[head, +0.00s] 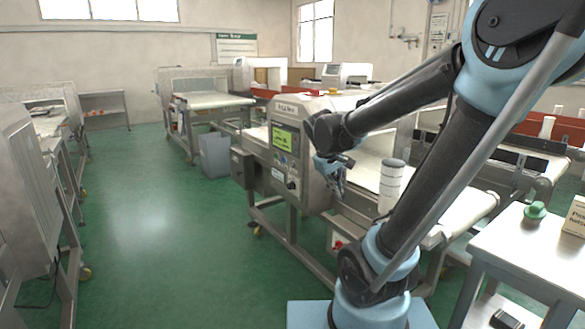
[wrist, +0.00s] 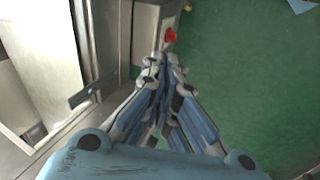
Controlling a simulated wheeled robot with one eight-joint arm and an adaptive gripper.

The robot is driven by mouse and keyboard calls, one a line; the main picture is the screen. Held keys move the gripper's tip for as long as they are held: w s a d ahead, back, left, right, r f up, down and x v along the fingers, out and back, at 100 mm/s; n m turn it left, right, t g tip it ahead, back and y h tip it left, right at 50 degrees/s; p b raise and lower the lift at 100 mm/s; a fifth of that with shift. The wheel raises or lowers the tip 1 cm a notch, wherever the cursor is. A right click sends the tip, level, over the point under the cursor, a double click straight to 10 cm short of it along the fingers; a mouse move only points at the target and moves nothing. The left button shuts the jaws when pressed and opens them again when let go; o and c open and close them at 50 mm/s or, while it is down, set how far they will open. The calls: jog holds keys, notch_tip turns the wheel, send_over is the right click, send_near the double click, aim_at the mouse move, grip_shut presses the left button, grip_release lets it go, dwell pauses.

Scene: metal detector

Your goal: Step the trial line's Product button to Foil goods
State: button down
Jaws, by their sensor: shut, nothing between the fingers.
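The metal detector (head: 312,150) stands at the centre of the head view with its control panel facing left. A lit yellow-green screen (head: 285,138) is on the panel, with small controls (head: 291,184) below it. Its text and the Product button's label are too small to read. My gripper (head: 337,190) hangs to the right of the panel, in front of the detector, apart from the controls. In the wrist view my gripper (wrist: 164,64) points down past the conveyor side, its fingers together and empty. The panel is not in the wrist view.
A red knob (wrist: 170,35) on a grey box lies just beyond the fingertips in the wrist view. A grey bin (head: 214,155) stands behind left. Green floor (head: 165,230) is clear on the left.

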aim_at(293, 164)
jog(key=w+a+f+n+t+h, duration=0.1)
jog(key=w+a+n+t, duration=0.1)
jog(key=w+a, duration=0.8)
jog(key=w+a+n+t+h, duration=0.1)
jog(key=w+a+n, duration=0.4)
jog(key=w+a, duration=0.5)
jog(key=a+t, duration=0.1)
jog(key=a, duration=0.5)
jog(key=shift+w+f+n+t, duration=0.2)
jog(key=shift+f+n+t, duration=0.1)
jog(key=shift+f+t, duration=0.1)
jog(key=w+d, duration=0.5)
jog(key=d, duration=0.2)
jog(key=shift+d, duration=0.15)
